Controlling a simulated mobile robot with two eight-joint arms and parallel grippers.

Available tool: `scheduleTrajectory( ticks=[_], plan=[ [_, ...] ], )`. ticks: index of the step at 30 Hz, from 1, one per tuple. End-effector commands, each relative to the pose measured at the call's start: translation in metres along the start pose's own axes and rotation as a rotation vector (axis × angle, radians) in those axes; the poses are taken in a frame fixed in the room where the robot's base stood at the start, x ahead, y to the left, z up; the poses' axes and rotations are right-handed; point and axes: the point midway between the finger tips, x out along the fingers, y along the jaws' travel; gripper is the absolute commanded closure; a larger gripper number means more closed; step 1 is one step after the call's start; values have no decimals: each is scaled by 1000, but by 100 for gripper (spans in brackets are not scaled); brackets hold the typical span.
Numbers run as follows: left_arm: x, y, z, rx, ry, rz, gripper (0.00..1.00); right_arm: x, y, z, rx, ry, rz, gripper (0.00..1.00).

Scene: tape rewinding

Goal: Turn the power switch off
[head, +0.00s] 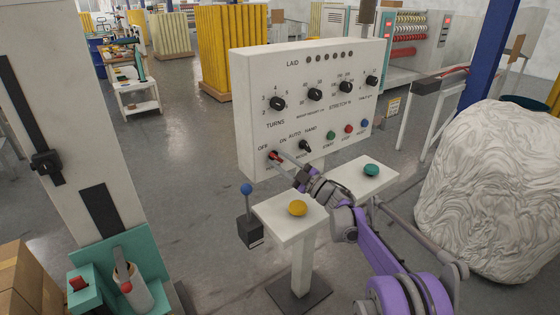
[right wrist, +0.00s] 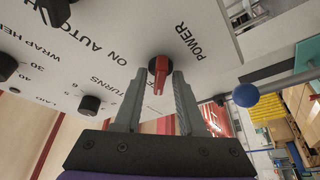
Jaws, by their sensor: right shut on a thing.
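The red power switch (head: 273,156) is at the lower left of the white control panel (head: 250,90), between the OFF and ON labels. In the right wrist view the switch (right wrist: 159,72) is a red lever on a dark round base beside the word POWER. My right gripper (head: 284,163) reaches the panel from the lower right. Its fingers (right wrist: 160,82) lie on both sides of the red lever and are shut on it. I cannot tell clearly which label the lever points to. My left gripper is not in view.
Below the panel, a white pedestal carries a yellow button (head: 297,208) and a teal button (head: 371,170). A blue-knobbed lever (head: 246,189) stands left of it. Other black knobs (head: 304,146) sit close to the switch. A large white wrapped bale (head: 490,190) stands at the right.

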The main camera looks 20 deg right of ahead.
Motion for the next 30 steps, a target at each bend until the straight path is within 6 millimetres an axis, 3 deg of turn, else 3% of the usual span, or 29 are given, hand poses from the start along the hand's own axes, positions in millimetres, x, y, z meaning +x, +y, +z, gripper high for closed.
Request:
scheduleTrajectory(
  ticks=[11, 14, 24, 30],
  plan=[
    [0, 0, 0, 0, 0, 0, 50, -4, 0, 0, 0, 0, 1, 54],
    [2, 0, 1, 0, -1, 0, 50, -16, 0, 1, -1, -1, 1, 54],
    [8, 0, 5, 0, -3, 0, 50, -82, 0, 1, -1, -2, 1, 54],
    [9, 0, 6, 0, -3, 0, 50, -104, 0, 0, -1, -1, 1, 54]
  ],
)
